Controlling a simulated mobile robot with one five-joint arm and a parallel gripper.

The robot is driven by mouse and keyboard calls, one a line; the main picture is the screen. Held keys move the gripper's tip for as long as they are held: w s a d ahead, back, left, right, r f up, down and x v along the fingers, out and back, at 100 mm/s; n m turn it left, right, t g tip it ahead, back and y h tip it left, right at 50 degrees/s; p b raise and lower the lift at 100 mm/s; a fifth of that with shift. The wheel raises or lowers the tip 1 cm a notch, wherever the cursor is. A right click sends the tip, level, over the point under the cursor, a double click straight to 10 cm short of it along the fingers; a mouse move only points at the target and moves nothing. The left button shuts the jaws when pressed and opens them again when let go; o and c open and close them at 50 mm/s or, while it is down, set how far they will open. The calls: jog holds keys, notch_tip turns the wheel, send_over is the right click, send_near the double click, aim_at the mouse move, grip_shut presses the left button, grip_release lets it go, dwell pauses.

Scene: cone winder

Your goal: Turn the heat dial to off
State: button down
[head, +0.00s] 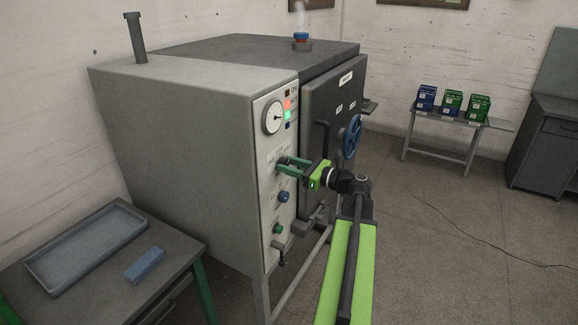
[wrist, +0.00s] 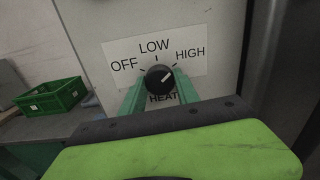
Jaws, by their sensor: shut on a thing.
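The heat dial (wrist: 159,77) is a round black knob on the pale front panel. Its white pointer line aims up and to the right, toward HIGH. A white label (wrist: 120,52) behind it reads OFF at left, LOW at top, HIGH at right and HEAT below. My gripper (head: 283,164) reaches the panel from the right in the head view. In the wrist view its green fingers sit on both sides of the dial, shut on it. In the head view the fingers hide the dial.
A pressure gauge (head: 273,118) and lit indicators (head: 288,105) are above. A blue knob (head: 284,197) and a green knob (head: 278,228) are below. The dark door (head: 332,110) with a blue handwheel (head: 352,137) is at right. A side table (head: 178,245) stands at left.

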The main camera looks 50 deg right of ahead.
jog(key=n, duration=1.1)
jog(key=shift+n, duration=0.4)
jog(key=n, duration=1)
jog(key=shift+n, duration=0.3)
jog(key=c, duration=0.9)
grip_release()
